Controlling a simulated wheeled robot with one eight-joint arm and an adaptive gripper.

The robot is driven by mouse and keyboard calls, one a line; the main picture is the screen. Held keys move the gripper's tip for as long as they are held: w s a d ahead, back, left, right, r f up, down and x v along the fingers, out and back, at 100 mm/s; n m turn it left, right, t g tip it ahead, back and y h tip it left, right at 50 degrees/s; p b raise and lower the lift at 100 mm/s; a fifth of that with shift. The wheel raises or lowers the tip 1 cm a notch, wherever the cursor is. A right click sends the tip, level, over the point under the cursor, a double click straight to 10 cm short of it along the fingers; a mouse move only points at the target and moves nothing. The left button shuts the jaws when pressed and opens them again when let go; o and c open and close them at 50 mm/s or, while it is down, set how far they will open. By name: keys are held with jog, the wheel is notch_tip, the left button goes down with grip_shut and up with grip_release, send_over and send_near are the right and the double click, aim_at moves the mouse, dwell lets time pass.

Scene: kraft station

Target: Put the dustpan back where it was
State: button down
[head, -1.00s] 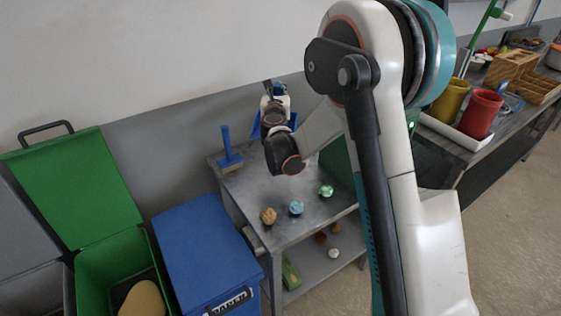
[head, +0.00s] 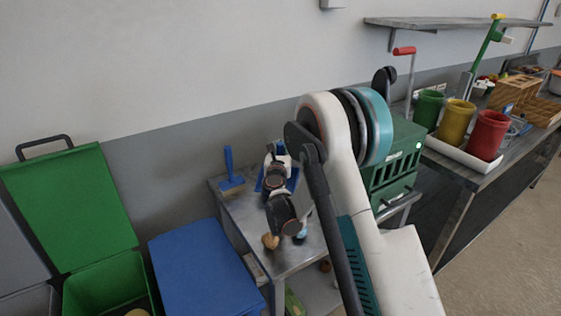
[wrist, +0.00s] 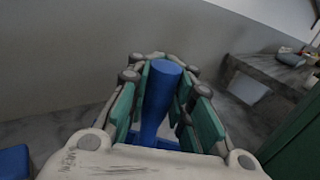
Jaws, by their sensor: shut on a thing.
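The blue dustpan shows in the head view only as blue patches (head: 293,180) around my wrist, low over the back of the metal table (head: 240,212). My gripper (wrist: 160,88) is shut on its upright blue handle (wrist: 158,95), which stands between the green finger pads in the wrist view. In the head view my gripper (head: 278,158) is partly hidden by my own arm. The dustpan's pan is mostly hidden, so I cannot tell whether it touches the table top. A blue hand brush (head: 229,165) stands upright on the table, to the left of the dustpan.
A brown crumpled ball (head: 270,241) and a light blue one (head: 301,234) lie on the table's front part. A blue bin (head: 200,262) and an open green bin (head: 95,290) stand left. Green crates (head: 395,165) stand close on the right.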

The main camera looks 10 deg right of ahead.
jog(key=shift+f+b, duration=0.7)
jog(key=shift+f, duration=1.45)
jog(key=c, duration=1.4)
grip_release()
